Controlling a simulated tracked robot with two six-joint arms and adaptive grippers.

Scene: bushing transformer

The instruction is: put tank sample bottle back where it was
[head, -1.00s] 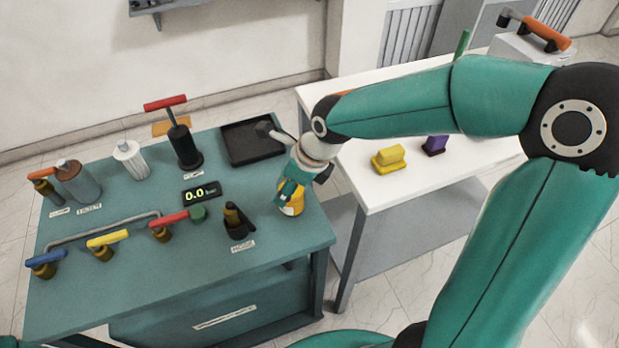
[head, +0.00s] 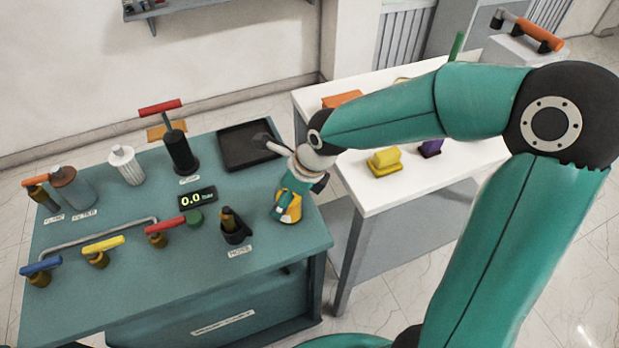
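An amber bottle (head: 293,209) with a white label patch stands near the right edge of the teal bench (head: 265,260). I take it to be the tank sample bottle. My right gripper (head: 283,203) comes down over it from above, with its fingers beside the bottle's upper part. The gripper hides the bottle's top, and I cannot tell whether the fingers are closed on it. My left gripper is not in view.
A black tray (head: 250,148) lies behind the bottle. A hose nozzle in a black holder (head: 233,228) stands to its left, beside the pressure display (head: 197,198). Coloured valves stand further left. A white table (head: 385,197) carries a yellow block (head: 385,161).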

